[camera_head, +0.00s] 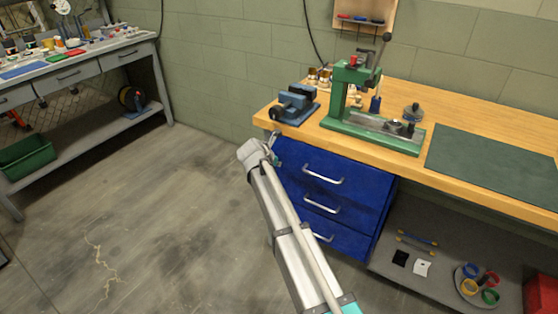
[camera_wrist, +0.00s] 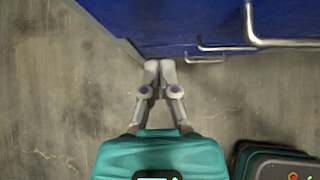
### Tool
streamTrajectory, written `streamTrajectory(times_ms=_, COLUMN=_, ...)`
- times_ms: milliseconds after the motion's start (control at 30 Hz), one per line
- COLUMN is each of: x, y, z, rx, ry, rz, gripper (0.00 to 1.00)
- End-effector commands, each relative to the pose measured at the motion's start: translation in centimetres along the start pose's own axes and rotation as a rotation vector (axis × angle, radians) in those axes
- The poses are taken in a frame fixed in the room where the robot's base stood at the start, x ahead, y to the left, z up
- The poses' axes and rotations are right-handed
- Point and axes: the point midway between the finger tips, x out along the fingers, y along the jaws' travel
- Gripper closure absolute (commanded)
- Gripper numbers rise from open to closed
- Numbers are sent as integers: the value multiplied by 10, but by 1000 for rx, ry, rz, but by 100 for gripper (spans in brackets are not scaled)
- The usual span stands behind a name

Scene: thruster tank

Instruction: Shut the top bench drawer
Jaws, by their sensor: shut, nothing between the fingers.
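The blue drawer unit (camera_head: 372,232) hangs under the wooden bench, with three drawers one above another. The top bench drawer (camera_head: 350,169) has a silver bar handle (camera_head: 323,177); no open interior shows, and I cannot tell how far it stands out. My gripper (camera_head: 274,141) is at the unit's upper left corner, just below the bench edge, partly hidden by my wrist. In the wrist view, my gripper's fingertips (camera_wrist: 160,66) are together and empty, close to the blue unit (camera_wrist: 185,20). Contact with it cannot be told. The handles show to their right.
The wooden bench top (camera_head: 461,111) carries a blue vise (camera_head: 294,104), a green press (camera_head: 352,95) and a dark green mat (camera_head: 492,163). A lower shelf (camera_head: 408,285) stands right of the drawers. The concrete floor (camera_head: 150,225) at left is clear.

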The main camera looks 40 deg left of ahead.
Motion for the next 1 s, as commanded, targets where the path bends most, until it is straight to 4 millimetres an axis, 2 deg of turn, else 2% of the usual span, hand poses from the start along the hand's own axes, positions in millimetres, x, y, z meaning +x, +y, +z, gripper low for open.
streamTrajectory(times_ms=33, x=-10, y=-1, z=4, rx=0, ry=0, rz=-1, gripper=100)
streamTrajectory(times_ms=600, x=-75, y=-3, z=5, rx=2, ry=0, rz=-2, gripper=100)
streamTrajectory(times_ms=800, x=-87, y=-2, z=4, rx=3, ry=0, rz=-2, gripper=100)
streamTrajectory(times_ms=1000, x=-90, y=-2, z=3, rx=3, ry=0, rz=-3, gripper=100)
